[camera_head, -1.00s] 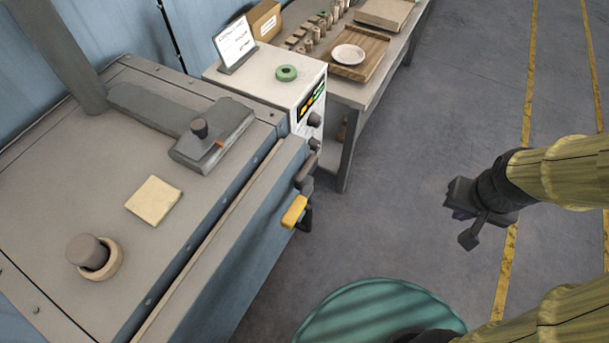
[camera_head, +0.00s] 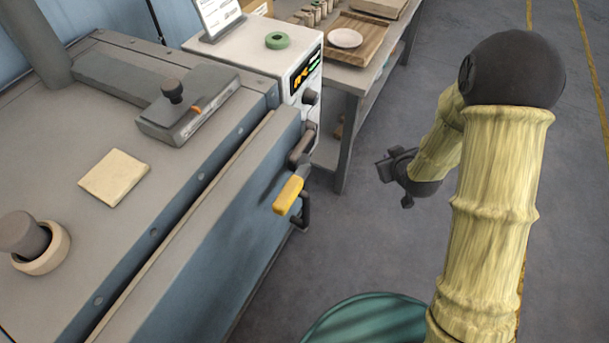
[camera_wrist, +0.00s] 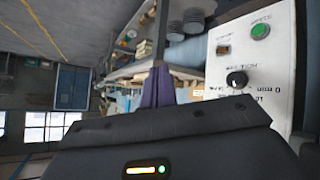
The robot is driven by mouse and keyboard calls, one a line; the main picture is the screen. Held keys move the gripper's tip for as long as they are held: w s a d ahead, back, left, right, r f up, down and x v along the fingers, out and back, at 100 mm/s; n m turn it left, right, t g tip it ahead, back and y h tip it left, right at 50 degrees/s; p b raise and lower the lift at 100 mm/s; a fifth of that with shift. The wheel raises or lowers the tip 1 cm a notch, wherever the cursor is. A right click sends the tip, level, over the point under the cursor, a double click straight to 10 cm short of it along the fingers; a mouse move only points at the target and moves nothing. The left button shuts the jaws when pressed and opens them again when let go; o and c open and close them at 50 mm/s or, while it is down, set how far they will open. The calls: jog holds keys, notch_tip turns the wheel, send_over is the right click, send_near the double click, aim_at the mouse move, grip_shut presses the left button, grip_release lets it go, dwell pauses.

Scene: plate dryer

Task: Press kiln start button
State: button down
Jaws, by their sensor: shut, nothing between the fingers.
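The control box (camera_head: 298,58) at the end of the kiln has a lit display (camera_head: 304,73) and a dark knob (camera_head: 311,97) on its face. In the wrist view the panel (camera_wrist: 275,75) shows a round green button (camera_wrist: 260,31), a small orange-brown part (camera_wrist: 223,49) and a black knob (camera_wrist: 237,81). The lettering is too blurred to read surely. I cannot make out the green button in the head view. My gripper (camera_head: 385,170) is shut and empty, in the air to the right of the box and apart from it. Its dark body fills the bottom of the wrist view.
A yellow-gripped handle (camera_head: 288,194) juts from the kiln's front (camera_head: 225,190). A green ring (camera_head: 278,40) lies on the box. Behind stands a bench (camera_head: 352,77) with a wooden tray (camera_head: 368,50) and plate (camera_head: 345,38).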

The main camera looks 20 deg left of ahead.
jog(key=a+f+n+t+y+b, duration=0.1)
jog(key=a+f+n+y+b, duration=0.4)
jog(key=a+f, duration=0.7)
notch_tip(320, 180, down, 4)
jog(key=shift+s+r+t+y+b, duration=0.1)
jog(key=shift+s+t+y+b, duration=0.3)
jog(key=shift+b, duration=0.65)
jog(key=shift+a, duration=0.1)
jog(key=shift+a, duration=0.1)
jog(key=a, duration=0.8)
jog(key=shift+w+a, duration=0.2)
jog(key=shift+a, duration=0.1)
jog(key=shift+w, duration=0.1)
jog(key=shift+a, duration=0.15)
